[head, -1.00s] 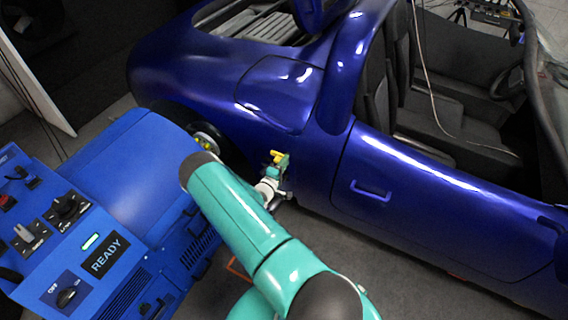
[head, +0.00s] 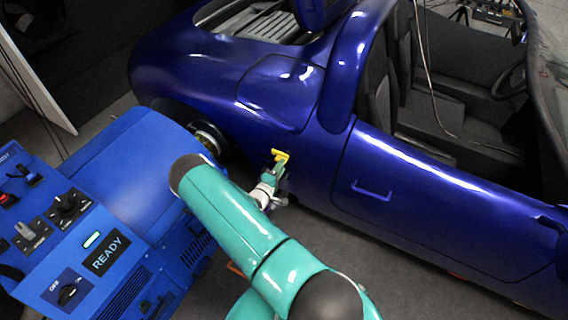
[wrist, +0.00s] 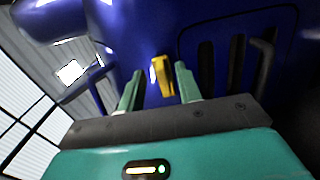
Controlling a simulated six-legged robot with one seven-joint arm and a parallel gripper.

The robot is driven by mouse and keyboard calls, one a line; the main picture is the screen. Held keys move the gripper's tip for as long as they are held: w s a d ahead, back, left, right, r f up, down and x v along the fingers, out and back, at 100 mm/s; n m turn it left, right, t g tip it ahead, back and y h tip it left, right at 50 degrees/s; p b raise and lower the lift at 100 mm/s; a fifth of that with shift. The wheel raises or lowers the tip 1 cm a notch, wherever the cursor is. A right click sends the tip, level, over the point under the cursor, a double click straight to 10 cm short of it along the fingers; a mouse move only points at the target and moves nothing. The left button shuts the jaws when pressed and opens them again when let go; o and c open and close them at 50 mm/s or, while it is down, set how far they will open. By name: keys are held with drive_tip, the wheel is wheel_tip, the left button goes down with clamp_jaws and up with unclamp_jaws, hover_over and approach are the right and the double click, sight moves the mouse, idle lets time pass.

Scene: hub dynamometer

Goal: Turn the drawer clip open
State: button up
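A small yellow piece, which looks like the clip (wrist: 163,77), shows between my two fingers in the wrist view. It appears against a blue surface. My gripper (wrist: 158,92) is open, with a gap to the yellow piece on each side. In the head view the yellow piece (head: 281,155) is at the tip of my teal gripper (head: 277,164), in front of the dark blue car's side. I cannot tell how far the fingers reach around it. No drawer can be made out clearly.
The blue car (head: 430,195) fills the back and right, with a wheel (head: 209,137) behind my arm. A blue machine (head: 130,165) with switches and a READY label stands at the left. The wrist view shows dark slots (wrist: 235,60) and a dark handle (wrist: 262,75). Grey floor lies between.

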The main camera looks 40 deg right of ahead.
drive_tip(key=v, duration=1)
drive_tip(key=s+a+r+m+g+y, duration=0.1)
drive_tip(key=a+r+m+g+y, duration=0.15)
drive_tip(key=r, duration=0.65)
drive_tip(key=s+a+r+m+g+y, duration=0.2)
drive_tip(key=r+g, duration=0.2)
drive_tip(key=r, duration=0.5)
drive_tip(key=s+a+r+m+g+y, duration=0.1)
drive_tip(key=a+r+m+g+y, duration=0.15)
drive_tip(key=r, duration=0.55)
drive_tip(key=s+a+r+n+t+y, duration=0.1)
drive_tip(key=s+a+r+t+y, duration=0.1)
drive_tip(key=s+a+r, duration=0.3)
drive_tip(key=s+a+r+n+t+y, duration=0.1)
drive_tip(key=s+a+r+t+y, duration=0.2)
drive_tip(key=r, duration=0.6)
drive_tip(key=s+a+r+n+t+y, duration=0.1)
drive_tip(key=s+a+r+t+y, duration=0.2)
drive_tip(key=s+a+r+y, duration=0.2)
drive_tip(key=s+a+r, duration=0.1)
drive_tip(key=a+r, duration=0.2)
drive_tip(key=shift+s, duration=0.3)
